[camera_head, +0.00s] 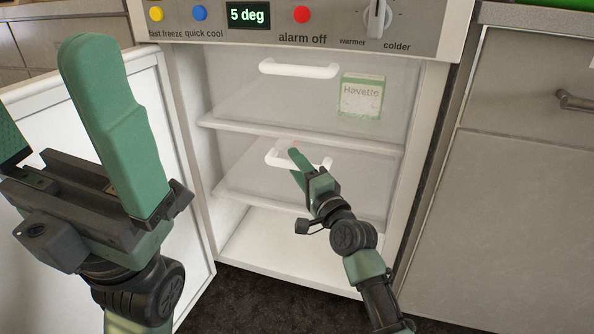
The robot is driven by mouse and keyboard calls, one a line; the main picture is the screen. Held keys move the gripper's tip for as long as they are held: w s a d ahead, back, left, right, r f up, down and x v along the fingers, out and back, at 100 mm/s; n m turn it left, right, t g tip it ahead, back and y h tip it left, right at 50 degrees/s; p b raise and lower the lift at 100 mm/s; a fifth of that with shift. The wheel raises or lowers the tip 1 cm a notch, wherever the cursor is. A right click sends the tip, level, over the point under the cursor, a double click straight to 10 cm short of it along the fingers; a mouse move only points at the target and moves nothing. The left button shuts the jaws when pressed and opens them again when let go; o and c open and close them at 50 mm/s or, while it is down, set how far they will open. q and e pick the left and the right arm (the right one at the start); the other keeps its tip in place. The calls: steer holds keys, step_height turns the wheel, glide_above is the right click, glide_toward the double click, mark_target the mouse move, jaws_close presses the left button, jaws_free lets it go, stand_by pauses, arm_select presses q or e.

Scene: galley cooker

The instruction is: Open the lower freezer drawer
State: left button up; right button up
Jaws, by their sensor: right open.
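The lower freezer drawer (355,190) is a clear, frosted front below a white shelf edge. It sits inside the white cabinet and looks shut. Its white bar handle (272,158) is partly hidden by my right gripper. My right gripper (303,162) is open at this handle, with one green finger in front of it; the other finger is hard to make out, and I cannot tell whether they touch the handle. My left gripper (48,110) is open and empty, large in the left foreground, with one finger cut off by the picture edge.
The upper drawer (240,100) has its own white handle (298,69) and a green-and-white box (361,96) behind its clear front. The white door (190,240) stands open at the left. A control panel (330,18) runs above. A grey cupboard (510,220) stands at the right.

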steer(key=shift+w, duration=0.1)
jaws_close()
stand_by(1.4)
